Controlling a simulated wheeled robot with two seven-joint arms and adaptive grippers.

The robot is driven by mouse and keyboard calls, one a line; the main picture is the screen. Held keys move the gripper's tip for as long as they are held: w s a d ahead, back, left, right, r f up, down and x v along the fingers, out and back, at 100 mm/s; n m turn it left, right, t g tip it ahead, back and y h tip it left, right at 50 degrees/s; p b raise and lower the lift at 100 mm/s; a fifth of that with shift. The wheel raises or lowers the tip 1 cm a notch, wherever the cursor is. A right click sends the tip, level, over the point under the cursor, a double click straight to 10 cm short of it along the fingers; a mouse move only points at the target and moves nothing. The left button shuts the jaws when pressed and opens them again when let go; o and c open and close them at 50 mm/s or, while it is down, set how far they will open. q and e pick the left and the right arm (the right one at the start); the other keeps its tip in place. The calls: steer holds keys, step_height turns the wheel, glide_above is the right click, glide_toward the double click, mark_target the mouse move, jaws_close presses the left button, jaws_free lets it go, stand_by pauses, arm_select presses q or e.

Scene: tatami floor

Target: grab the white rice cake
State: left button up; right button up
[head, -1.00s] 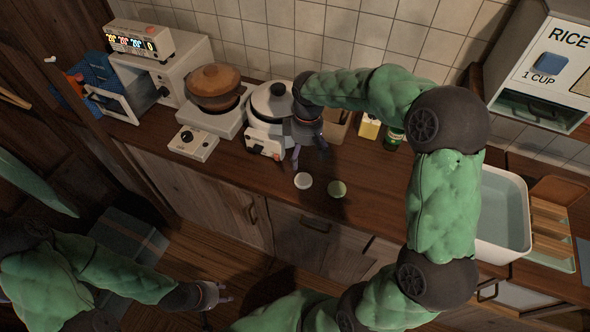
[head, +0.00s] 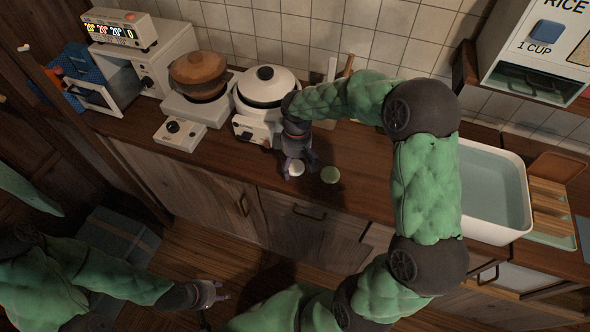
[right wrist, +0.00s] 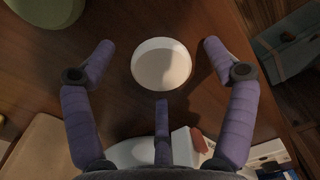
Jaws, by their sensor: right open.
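The white rice cake (head: 296,170) is a small round disc on the wooden counter, partly covered by my right gripper in the head view. My right gripper (head: 300,164) is open just above it. In the right wrist view the white rice cake (right wrist: 161,64) lies between the spread purple fingertips of the right gripper (right wrist: 160,52), with a gap on both sides. A green round cake (head: 330,175) lies to its right; its edge shows at the top left of the right wrist view (right wrist: 45,8). My left gripper (head: 217,292) is open and empty, low, away from the counter.
A white pot (head: 268,88) on a cooker and a brown clay pot (head: 199,78) stand behind on the left. A white basin (head: 489,190) of water is at the right. The counter's front edge is close to the cakes.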

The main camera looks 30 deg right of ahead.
steer(key=c, duration=1.2)
steer(key=shift+c, duration=0.2)
